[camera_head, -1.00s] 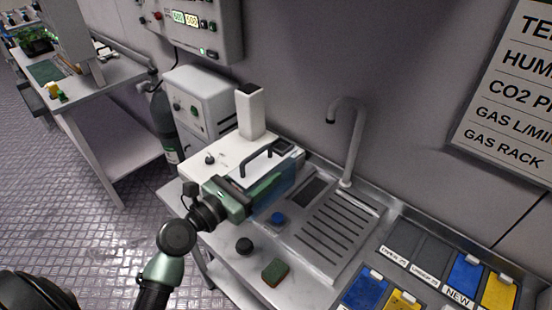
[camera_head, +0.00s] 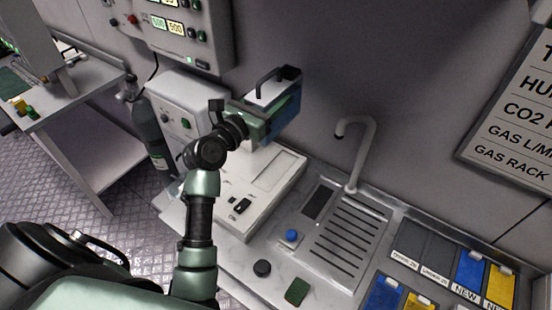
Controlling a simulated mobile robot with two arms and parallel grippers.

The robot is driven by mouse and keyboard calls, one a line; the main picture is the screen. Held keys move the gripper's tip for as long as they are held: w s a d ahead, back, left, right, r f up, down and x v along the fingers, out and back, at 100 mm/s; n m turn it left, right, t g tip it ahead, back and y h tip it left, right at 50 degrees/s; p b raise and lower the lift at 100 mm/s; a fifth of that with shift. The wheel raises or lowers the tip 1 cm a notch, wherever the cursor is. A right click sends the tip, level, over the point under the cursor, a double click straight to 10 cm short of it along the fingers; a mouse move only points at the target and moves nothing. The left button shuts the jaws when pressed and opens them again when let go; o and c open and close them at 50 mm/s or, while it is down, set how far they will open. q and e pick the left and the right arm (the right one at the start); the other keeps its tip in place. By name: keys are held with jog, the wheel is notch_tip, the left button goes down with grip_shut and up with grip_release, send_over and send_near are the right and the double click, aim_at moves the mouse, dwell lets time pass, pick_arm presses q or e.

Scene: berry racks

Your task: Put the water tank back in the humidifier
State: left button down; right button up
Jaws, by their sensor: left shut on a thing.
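The water tank (camera_head: 289,103) is a translucent blue box with a pale top and a black handle. My left gripper (camera_head: 262,122) is shut on it and holds it in the air over the back of the humidifier, apart from the sink counter. The humidifier (camera_head: 238,208) is a low white box on the counter, with a rectangular outline in its top and a small black switch near the front. Its rear part is partly hidden behind the tank and gripper. My right gripper is not in view.
A sink with a drainboard (camera_head: 347,238) and a curved faucet (camera_head: 357,150) stands right of the humidifier. A white box with knobs (camera_head: 180,105) and a gas cylinder (camera_head: 150,135) are at left.

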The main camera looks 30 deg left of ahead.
pick_arm(q)
notch_tip(320, 180, down, 19)
jog(key=b, duration=0.6)
jog(key=shift+b, duration=0.3)
jog(key=shift+d+r, duration=0.1)
jog(key=shift+r, duration=0.05)
jog(key=shift+s, duration=0.1)
jog(key=shift+f, duration=0.2)
jog(key=c, duration=0.6)
grip_release()
jog(key=shift+f, duration=0.1)
jog(key=shift+o, duration=0.4)
